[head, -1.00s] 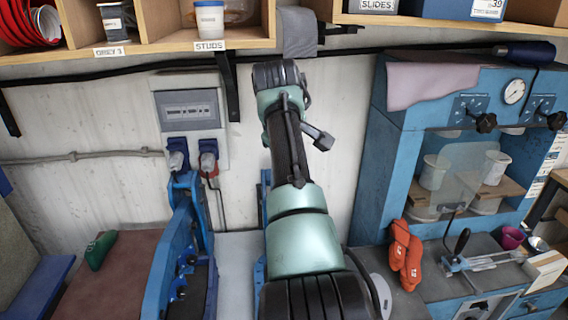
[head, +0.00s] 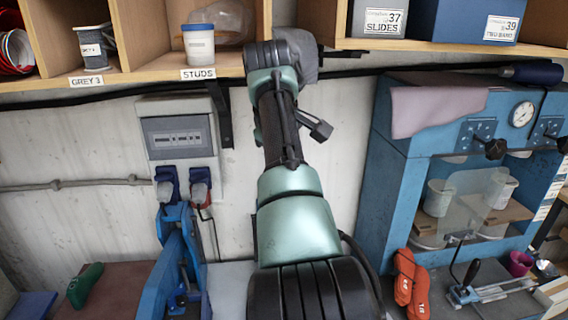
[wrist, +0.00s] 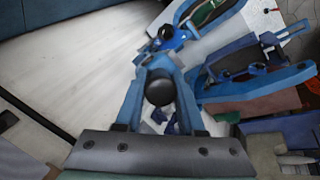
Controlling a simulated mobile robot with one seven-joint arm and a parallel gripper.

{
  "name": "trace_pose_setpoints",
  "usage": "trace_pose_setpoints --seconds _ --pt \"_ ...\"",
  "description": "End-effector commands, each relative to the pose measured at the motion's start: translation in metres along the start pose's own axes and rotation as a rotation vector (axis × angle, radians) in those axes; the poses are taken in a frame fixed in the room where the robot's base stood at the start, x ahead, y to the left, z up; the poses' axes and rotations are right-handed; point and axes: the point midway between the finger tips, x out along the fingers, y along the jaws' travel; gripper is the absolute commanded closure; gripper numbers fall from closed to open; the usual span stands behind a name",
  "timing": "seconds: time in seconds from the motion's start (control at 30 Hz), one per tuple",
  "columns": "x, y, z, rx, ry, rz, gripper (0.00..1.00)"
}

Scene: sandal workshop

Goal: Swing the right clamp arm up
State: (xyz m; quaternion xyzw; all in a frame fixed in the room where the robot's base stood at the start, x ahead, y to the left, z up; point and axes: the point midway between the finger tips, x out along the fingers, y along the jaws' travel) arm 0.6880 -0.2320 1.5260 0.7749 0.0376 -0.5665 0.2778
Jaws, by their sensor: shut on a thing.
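The right clamp arm (wrist: 130,105) shows in the wrist view as a blue forked frame with a round black knob (wrist: 160,88), right in front of my gripper (wrist: 160,125). My gripper is shut on this arm; the exact contact between the fingers is hard to make out. In the head view my own arm covers the gripper and the right clamp. The left blue clamp (head: 178,268) stands upright at the lower left of the head view.
Shelves (head: 140,78) with cups and boxes hang above, close to my raised arm. A blue press cabinet (head: 392,195) stands on the right. Orange sandal pieces (head: 407,278) lie before it. A green piece (head: 85,285) lies on the left bench. A grey switch box (head: 178,135) is on the wall.

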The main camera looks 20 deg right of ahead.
Motion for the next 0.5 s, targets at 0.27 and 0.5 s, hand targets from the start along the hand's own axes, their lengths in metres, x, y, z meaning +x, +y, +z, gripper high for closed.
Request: trace_pose_setpoints --seconds 0.27,0.5 --pt "0.0022 -0.0014 0.0018 0.0 -0.007 -0.005 0.38" --pt "0.0018 -0.0008 0.0018 0.001 -0.006 -0.003 0.38"
